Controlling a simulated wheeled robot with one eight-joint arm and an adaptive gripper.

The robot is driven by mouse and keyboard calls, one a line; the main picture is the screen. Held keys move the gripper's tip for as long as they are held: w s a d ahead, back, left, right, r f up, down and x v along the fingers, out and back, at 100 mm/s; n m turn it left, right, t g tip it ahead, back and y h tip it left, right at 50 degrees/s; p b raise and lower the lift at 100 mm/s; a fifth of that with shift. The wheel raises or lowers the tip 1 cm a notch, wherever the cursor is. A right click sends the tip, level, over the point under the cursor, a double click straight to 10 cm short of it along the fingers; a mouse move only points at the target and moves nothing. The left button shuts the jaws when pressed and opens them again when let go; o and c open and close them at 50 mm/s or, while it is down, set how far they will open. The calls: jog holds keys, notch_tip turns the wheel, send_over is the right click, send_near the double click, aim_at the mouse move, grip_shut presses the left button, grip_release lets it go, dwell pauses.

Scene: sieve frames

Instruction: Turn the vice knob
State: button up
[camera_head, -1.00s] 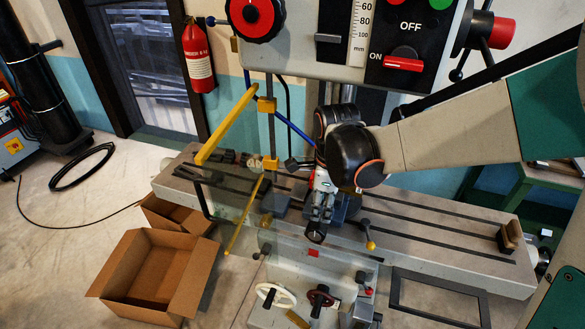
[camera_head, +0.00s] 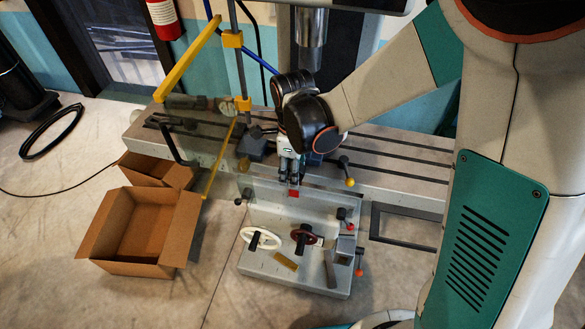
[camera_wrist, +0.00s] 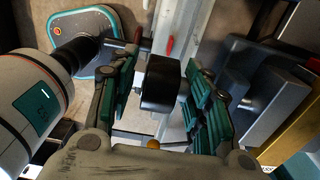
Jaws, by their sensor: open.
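In the wrist view, a black round knob (camera_wrist: 163,84), which looks like the vice knob, lies between the two teal-padded fingers of my gripper (camera_wrist: 162,66). The fingers are open, one on each side of it, with a visible gap at least on the left. Grey metal blocks, likely the vice (camera_wrist: 262,98), are at the right of the wrist view. In the head view my gripper (camera_head: 289,182) points down at the front edge of the machine table. My arm hides most of the vice there, and I cannot make out the knob.
The slotted machine table (camera_head: 400,178) runs across the view. A yellow-tipped lever (camera_head: 350,182) is right of my gripper. A clear guard with a yellow bar (camera_head: 190,62) stands to the left. Handwheels (camera_head: 303,238) are below. An open cardboard box (camera_head: 140,232) sits on the floor.

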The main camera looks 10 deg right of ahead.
jog(key=shift+c, duration=0.6)
jog(key=c, duration=0.9)
jog(key=shift+c, duration=0.2)
jog(key=shift+d+y, duration=0.1)
jog(key=shift+y, duration=0.2)
jog(key=t+y+b, duration=0.1)
jog(key=y+b, duration=0.1)
jog(key=y, duration=0.1)
jog(key=shift+d, duration=0.2)
jog(key=y+b, duration=0.1)
jog(key=t+y+b, duration=0.1)
jog(key=y+b, duration=0.1)
jog(key=shift+s+d+f+t+y, duration=0.1)
jog(key=shift+f+t+y, duration=0.1)
jog(key=shift+t+y, duration=0.1)
jog(key=y+b, duration=0.2)
jog(key=b, duration=0.1)
jog(key=t+y+b, duration=0.1)
jog(key=y+b, duration=0.1)
jog(key=b, duration=0.1)
jog(key=shift+d+f+t, duration=0.1)
jog(key=shift+d+t, duration=0.05)
jog(key=shift+t, duration=0.15)
jog(key=t+y+b, duration=0.1)
jog(key=y+b, duration=0.1)
jog(key=b, duration=0.1)
jog(key=shift+s+y, duration=0.1)
jog(key=shift+y, duration=0.3)
jog(key=shift+r, duration=0.25)
